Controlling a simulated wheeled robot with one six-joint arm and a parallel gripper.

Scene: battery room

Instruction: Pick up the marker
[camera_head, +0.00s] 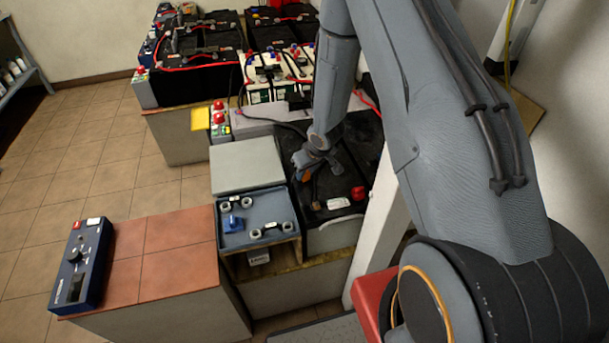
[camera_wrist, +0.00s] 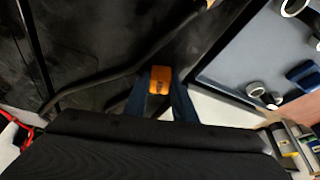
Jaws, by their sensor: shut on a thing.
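The marker (camera_wrist: 160,75) shows as a short orange block-like end with a dark mark on it, between the two fingers of my gripper (camera_wrist: 158,96) in the wrist view. The fingers are shut on it from both sides. The rest of it is hidden by the fingers and wrist. In the head view my gripper (camera_head: 307,170) points down over the black battery (camera_head: 352,150), and a small orange patch shows at its fingers. I cannot tell whether the marker touches the battery top.
A blue-grey tray (camera_head: 284,237) with metal rings and a blue part stands left of my gripper. A grey box (camera_head: 247,165) is behind it. A blue control box (camera_head: 81,268) stands on the tiled block at left. Black cables cross the battery near my fingers.

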